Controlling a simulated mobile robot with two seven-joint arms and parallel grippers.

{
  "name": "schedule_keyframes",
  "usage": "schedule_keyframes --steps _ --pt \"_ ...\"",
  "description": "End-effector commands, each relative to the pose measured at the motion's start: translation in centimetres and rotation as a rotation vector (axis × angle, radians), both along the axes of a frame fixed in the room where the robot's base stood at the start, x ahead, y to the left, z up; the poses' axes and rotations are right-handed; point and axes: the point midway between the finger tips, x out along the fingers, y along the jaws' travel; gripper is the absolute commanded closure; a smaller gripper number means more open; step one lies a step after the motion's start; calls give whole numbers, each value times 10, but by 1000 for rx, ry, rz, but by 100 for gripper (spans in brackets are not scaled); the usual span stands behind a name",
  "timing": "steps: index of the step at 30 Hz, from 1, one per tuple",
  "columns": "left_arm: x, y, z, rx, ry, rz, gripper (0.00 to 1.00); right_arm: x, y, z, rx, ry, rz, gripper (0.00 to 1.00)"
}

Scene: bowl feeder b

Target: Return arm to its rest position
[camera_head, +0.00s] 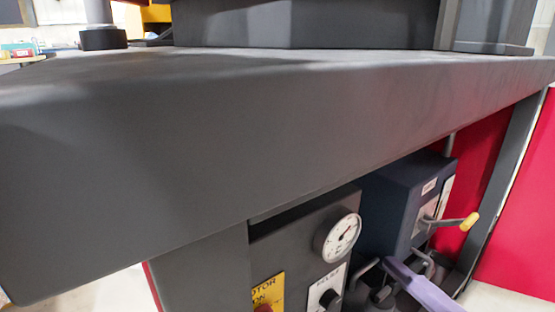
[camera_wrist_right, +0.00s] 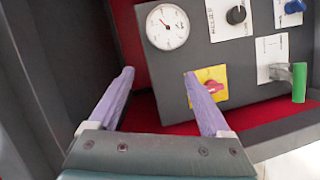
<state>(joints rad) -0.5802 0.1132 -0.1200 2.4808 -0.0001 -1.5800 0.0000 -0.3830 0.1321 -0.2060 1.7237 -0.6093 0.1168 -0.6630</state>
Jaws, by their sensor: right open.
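In the right wrist view my right gripper (camera_wrist_right: 157,74) is open, with its two lavender fingers apart and nothing between them. Its fingertips point toward the dark control panel (camera_wrist_right: 235,70). The right fingertip appears beside a yellow plate with a red switch (camera_wrist_right: 213,88); I cannot tell whether it touches. In the head view a lavender piece (camera_head: 420,285), likely part of my right gripper, shows at the bottom right, below the table edge. The rest of my right arm is hidden or out of frame there. My left gripper is in neither view.
A thick grey table edge (camera_head: 230,140) fills much of the head view. Below it are a round gauge (camera_head: 338,237) and a dark blue box (camera_head: 400,200) with a yellow-ended lever (camera_head: 470,221). A green handle (camera_wrist_right: 299,82) sticks out right in the wrist view.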

Motion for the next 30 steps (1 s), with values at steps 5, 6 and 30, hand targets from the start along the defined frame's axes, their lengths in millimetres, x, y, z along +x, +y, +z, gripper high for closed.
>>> schedule_keyframes --steps 5,6,30 --pt "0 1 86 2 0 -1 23 2 -27 82 110 129 -161 18" --pt "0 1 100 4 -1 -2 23 1 -33 95 135 159 -196 18" --pt "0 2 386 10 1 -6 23 -87 -79 354 635 797 -783 18"
